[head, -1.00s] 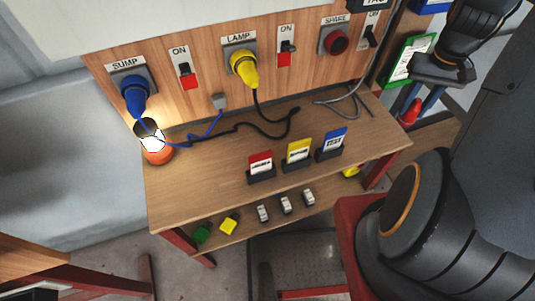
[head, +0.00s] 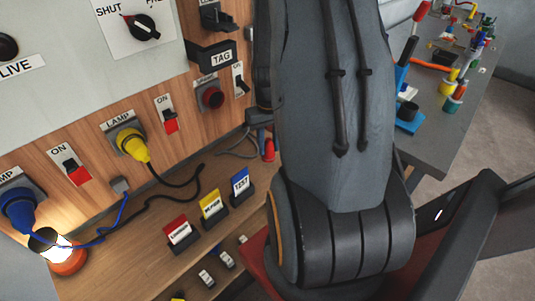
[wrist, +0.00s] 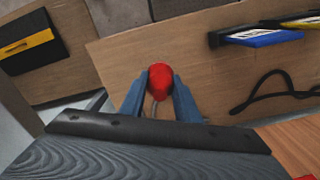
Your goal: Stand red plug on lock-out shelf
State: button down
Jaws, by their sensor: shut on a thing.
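The red plug (head: 269,150) is between the fingers of my gripper (head: 262,138), at the right end of the wooden shelf (head: 150,230) below the socket panel. In the wrist view the red plug (wrist: 160,76) sits between the two blue fingers of my gripper (wrist: 158,88), with wood beneath it. I cannot tell how high above the wood it is. My arm hides part of the shelf's right end in the head view.
Red, yellow and blue cards (head: 212,206) stand in holders along the shelf's front. A black cable (head: 150,190) and a lit lamp (head: 65,258) lie to the left. A yellow plug (head: 132,146) and a blue plug (head: 18,208) sit in sockets. A cluttered grey bench (head: 440,120) is at right.

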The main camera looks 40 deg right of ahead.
aim_at(268, 155)
jog(key=shift+f+p, duration=0.45)
jog(key=shift+f, duration=1.7)
jog(key=shift+f, duration=0.15)
jog(key=c, duration=1.3)
grip_release()
jog(key=shift+c, duration=0.2)
notch_tip(268, 155, up, 12)
jog(key=b, duration=0.2)
jog(key=shift+b, duration=0.3)
